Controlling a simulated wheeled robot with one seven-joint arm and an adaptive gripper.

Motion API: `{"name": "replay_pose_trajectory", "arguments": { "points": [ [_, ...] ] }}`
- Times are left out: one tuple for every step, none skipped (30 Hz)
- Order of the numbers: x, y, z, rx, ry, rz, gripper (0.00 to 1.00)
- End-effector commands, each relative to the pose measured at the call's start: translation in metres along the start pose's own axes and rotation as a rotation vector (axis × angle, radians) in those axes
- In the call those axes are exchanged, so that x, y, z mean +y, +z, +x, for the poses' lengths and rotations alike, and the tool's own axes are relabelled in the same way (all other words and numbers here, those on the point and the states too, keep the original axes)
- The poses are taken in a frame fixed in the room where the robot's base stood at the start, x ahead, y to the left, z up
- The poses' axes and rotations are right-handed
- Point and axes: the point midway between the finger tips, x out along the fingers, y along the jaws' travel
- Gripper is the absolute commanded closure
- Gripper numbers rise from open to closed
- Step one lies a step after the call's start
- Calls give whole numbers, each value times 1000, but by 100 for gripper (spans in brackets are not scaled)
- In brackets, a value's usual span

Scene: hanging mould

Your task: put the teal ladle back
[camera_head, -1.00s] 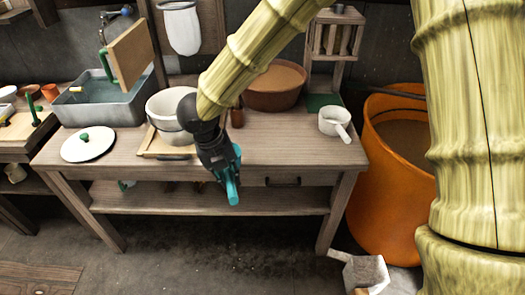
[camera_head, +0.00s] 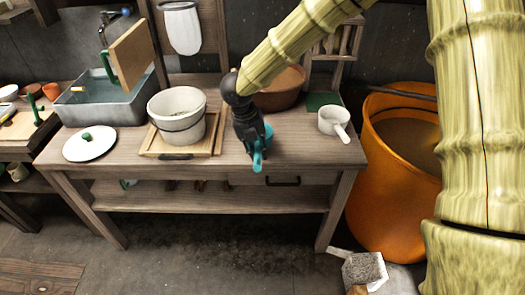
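My gripper (camera_head: 256,146) is dark and hangs over the front middle of the wooden workbench, right of the grey-white pot. A teal thing, which looks like the teal ladle (camera_head: 257,160), shows at its fingers and points down toward the bench's front edge. The fingers appear shut on it, but the grip is small in view and partly hidden by the gripper body. I cannot make out the ladle's full shape.
The pot (camera_head: 180,113) stands on a wooden tray (camera_head: 152,148). A white lid (camera_head: 90,144) lies left, a white saucepan (camera_head: 334,121) right, and a brown bowl (camera_head: 285,90) behind. A metal basin (camera_head: 98,106) holds water. An orange tub (camera_head: 385,205) stands right of the bench.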

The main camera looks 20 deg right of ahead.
Motion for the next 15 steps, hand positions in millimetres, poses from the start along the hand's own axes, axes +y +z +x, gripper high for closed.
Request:
{"name": "replay_pose_trajectory", "arguments": {
  "points": [
    [-4, 5, 0, 0, 0, 1, 100],
    [-5, 7, 1, 0, 0, 1, 100],
    [-6, 9, 2, -1, 1, 2, 100],
    [-7, 10, 2, -1, 1, 1, 100],
    [-8, 10, 3, 0, 1, 1, 100],
    [-8, 11, 3, 0, 1, 1, 100],
    [-9, 12, 4, 0, 1, 1, 100],
    [-10, 14, 4, 0, 1, 1, 100],
    [-12, 16, 4, 0, 1, 1, 100],
    [-14, 18, 5, 0, 1, 1, 100],
    [-16, 20, 6, 1, 1, 1, 100],
    [-15, 21, 11, 2, -1, -1, 100],
    [-14, 20, 15, 3, -2, -2, 100],
    [-13, 19, 19, 3, -2, -2, 100],
    [-12, 19, 25, 3, -2, -2, 100]
  ]
}}
